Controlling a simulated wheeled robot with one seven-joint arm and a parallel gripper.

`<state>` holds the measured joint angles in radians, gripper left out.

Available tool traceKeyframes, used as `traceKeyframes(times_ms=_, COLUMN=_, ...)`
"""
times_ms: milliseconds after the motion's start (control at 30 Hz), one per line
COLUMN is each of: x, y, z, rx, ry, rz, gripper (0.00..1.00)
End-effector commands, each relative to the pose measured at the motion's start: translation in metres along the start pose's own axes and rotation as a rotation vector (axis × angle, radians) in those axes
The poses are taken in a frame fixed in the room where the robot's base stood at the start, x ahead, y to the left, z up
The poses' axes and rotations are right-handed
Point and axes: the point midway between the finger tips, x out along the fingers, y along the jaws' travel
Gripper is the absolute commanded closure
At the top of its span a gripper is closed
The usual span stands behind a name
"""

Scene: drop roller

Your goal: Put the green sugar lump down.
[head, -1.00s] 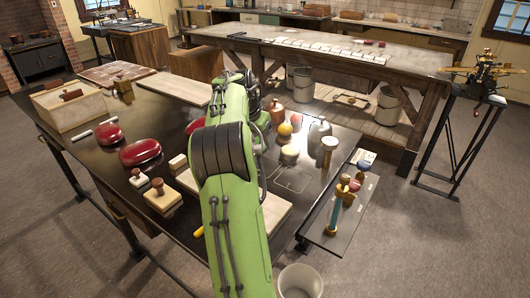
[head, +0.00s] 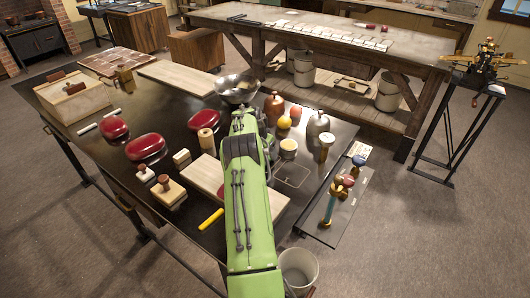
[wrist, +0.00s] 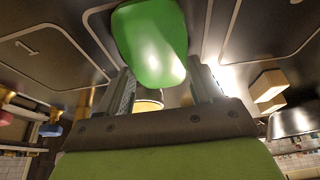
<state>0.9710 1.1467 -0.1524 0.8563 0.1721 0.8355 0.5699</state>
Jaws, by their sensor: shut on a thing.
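The green sugar lump (wrist: 150,42) shows in the wrist view as a smooth, rounded green block. My gripper (wrist: 163,88) is shut on it, with one grey finger on each side. In the head view my green arm reaches over the dark table (head: 108,170). It hides the gripper and the lump there. In the wrist view a dark surface with thin outlined areas lies beyond the lump. I cannot tell how far the lump is from it.
A metal bowl (head: 238,90) stands just beyond my arm. Jars and a yellow ball (head: 296,114) stand to its right. Red rounded pieces (head: 146,147), stamps (head: 168,190) and a yellow stick (head: 211,218) lie left. A narrow shelf (head: 335,210) runs along the right edge.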

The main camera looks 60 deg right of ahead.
Motion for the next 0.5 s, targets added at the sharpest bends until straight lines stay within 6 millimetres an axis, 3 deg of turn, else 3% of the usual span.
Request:
traceKeyframes(times_ms=333, x=0.0040, y=-0.0002, z=0.0016, rx=0.000, ry=0.001, rz=-0.001, gripper=0.67)
traceKeyframes(times_ms=367, x=0.0043, y=-0.0001, z=0.0019, rx=0.000, ry=0.000, rz=0.000, gripper=0.32)
traceKeyframes(times_ms=500, x=0.0036, y=0.0002, z=0.0017, rx=0.000, ry=-0.001, rz=0.001, gripper=0.11)
